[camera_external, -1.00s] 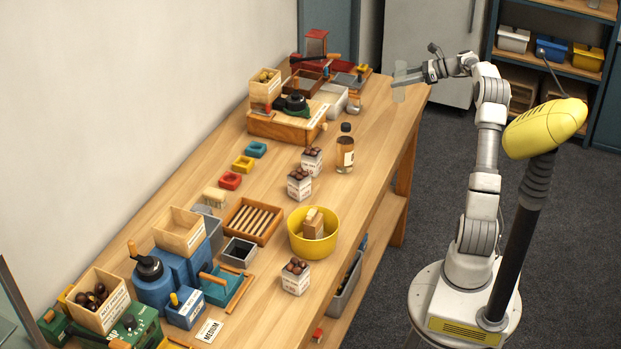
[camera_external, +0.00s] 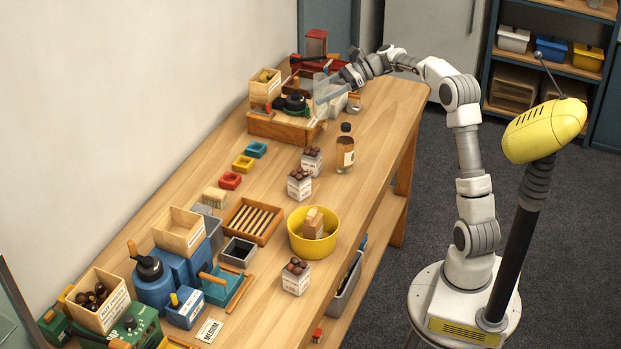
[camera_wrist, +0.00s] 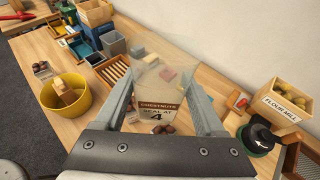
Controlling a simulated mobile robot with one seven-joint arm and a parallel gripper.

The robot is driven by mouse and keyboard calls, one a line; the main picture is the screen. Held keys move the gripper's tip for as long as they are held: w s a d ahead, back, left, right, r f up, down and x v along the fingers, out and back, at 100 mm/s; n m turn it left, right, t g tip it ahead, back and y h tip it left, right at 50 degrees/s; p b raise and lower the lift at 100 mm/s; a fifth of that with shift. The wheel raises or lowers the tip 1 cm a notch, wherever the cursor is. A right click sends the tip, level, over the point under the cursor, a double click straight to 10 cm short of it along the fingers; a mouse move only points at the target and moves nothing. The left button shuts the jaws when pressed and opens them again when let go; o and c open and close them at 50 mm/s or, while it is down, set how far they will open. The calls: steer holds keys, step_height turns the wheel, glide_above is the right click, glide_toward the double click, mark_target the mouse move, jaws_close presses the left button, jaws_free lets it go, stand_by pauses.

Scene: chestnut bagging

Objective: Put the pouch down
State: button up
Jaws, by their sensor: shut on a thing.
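My gripper (camera_external: 345,80) is shut on a clear pouch (camera_external: 326,95) over the far end of the workbench, beside the flour mill. In the wrist view, the fingers of my gripper (camera_wrist: 160,86) stand either side of the see-through pouch (camera_wrist: 150,74). A red and white label reading "CHESTNUTS SEAL AT 4" (camera_wrist: 158,109) shows between the fingers. Brown chestnuts show just below it; I cannot tell whether they are inside the pouch or beyond it. The pouch's lower end and any contact with the bench are unclear.
The flour mill (camera_external: 284,127) has a wooden hopper (camera_external: 265,86). A bottle (camera_external: 345,155), boxes topped with chestnuts (camera_external: 299,190) and a yellow tub (camera_external: 332,240) stand along the bench's right side. Bare bench (camera_external: 385,115) lies right of my gripper.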

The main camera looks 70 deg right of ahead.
steer(key=w+a+n+g+y, duration=0.3)
steer(key=a+n+g, duration=0.15)
steer(key=a, duration=1.95)
steer(key=s+a+n+g+y, duration=0.1)
steer(key=s+a+n+g, duration=0.3)
steer(key=a, duration=0.8)
steer(key=s+a+n+g+y, duration=0.15)
steer(key=s+a, duration=0.45)
steer(key=a, duration=0.6)
step_height(320, 180, down, 12)
steer(key=shift+h, duration=0.55)
steer(key=a+f+b, duration=0.1)
steer(key=a+f, duration=0.2)
steer(key=a, duration=0.1)
steer(key=a+f+b, duration=0.2)
steer(key=a+f, duration=0.1)
steer(key=f, duration=0.1)
steer(key=a+f+b, duration=0.2)
steer(key=a+f, duration=0.1)
steer(key=a, duration=0.1)
steer(key=shift+s+a+f, duration=0.3)
steer(key=shift+s+a, duration=0.05)
steer(key=shift+r, duration=0.1)
